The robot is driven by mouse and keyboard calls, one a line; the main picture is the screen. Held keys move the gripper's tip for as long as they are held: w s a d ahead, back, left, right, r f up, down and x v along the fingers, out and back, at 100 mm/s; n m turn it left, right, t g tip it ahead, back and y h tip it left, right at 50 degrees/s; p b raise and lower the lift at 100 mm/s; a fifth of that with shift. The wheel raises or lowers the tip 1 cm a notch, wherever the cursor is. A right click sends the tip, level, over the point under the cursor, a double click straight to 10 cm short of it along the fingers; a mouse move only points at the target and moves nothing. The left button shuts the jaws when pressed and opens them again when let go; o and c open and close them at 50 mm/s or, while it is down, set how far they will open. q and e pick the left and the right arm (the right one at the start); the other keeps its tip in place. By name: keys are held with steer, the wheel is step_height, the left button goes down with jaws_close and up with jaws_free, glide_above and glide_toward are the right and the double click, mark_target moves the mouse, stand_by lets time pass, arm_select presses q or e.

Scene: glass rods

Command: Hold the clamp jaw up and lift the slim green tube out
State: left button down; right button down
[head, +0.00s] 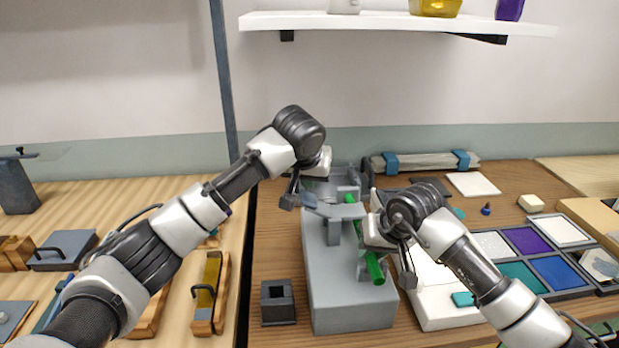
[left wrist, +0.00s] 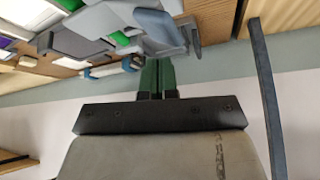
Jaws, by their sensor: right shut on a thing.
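The green tube (head: 374,268) lies slanted along the top of a grey clamp block (head: 348,292), and its upper part also shows in the left wrist view (left wrist: 119,38). The grey clamp jaw (head: 338,210) is above the tube's middle; a blue-grey piece shows in the left wrist view (left wrist: 160,26). My left gripper (head: 309,196) is at the jaw's left end. Its fingers (left wrist: 158,75) are close together, tips partly hidden at the jaw. My right gripper (head: 362,236) is at the tube's middle, shut on it; its fingertips are mostly hidden.
A small dark square holder (head: 278,303) stands left of the block. A white box (head: 438,303) and a tray of coloured tiles (head: 548,262) are to the right. A grey bar with blue bands (head: 425,162) lies behind. A white shelf (head: 390,24) hangs above.

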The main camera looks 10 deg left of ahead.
mark_target(309, 198)
arm_select(q)
steer(key=shift+f, duration=2.6)
arm_select(e)
steer(key=shift+a, duration=0.1)
arm_select(q)
steer(key=shift+f, duration=1.2)
arm_select(e)
steer(key=shift+r, duration=1.55)
